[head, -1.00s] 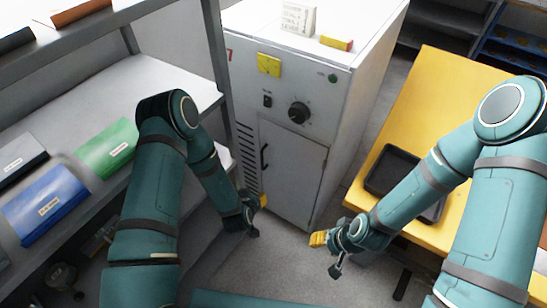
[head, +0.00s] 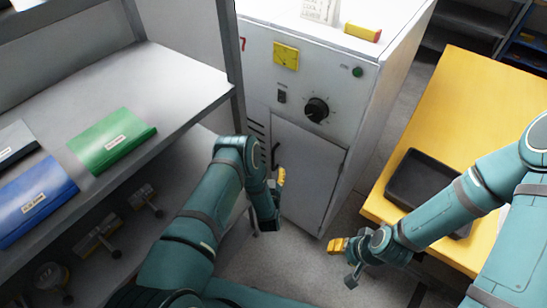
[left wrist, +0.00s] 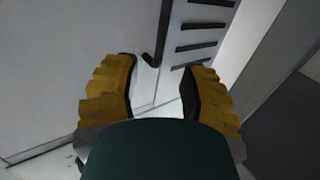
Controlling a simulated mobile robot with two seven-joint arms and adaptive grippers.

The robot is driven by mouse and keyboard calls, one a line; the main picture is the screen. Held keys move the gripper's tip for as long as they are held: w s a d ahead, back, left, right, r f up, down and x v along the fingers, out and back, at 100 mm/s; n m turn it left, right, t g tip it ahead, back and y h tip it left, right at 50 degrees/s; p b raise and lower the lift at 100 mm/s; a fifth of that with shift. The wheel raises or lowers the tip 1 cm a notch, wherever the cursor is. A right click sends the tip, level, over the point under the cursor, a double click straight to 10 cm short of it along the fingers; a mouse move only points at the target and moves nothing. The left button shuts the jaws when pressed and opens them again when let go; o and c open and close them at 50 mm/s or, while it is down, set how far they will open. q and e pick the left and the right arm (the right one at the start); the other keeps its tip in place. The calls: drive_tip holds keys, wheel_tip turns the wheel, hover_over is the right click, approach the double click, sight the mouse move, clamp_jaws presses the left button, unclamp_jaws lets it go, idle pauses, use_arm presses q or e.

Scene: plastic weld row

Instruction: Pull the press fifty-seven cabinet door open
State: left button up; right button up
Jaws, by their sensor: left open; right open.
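The grey-white press cabinet (head: 343,88) stands in the middle of the head view. Its lower grey door (head: 312,168) looks shut. The black bar handle (head: 276,156) is on the door's left side, partly near my left forearm. My left gripper (head: 282,190) is in front of the door, below the handle. In the left wrist view its two yellow fingers (left wrist: 160,95) are apart and empty, with the black handle (left wrist: 162,40) just beyond and between them, not gripped. My right gripper (head: 343,258) is open and empty above the floor, left of the yellow table.
A grey shelf (head: 165,85) with green (head: 112,140) and blue (head: 36,200) binders is at the left, close to my left arm. A yellow table (head: 462,110) with a black tray (head: 420,180) is at the right. Floor is free before the cabinet.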

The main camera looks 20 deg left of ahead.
sight(273, 157)
use_arm(q)
drive_tip(key=b+x, duration=0.1)
drive_tip(key=x, duration=0.7)
drive_tip(key=shift+b, duration=0.35)
clamp_jaws()
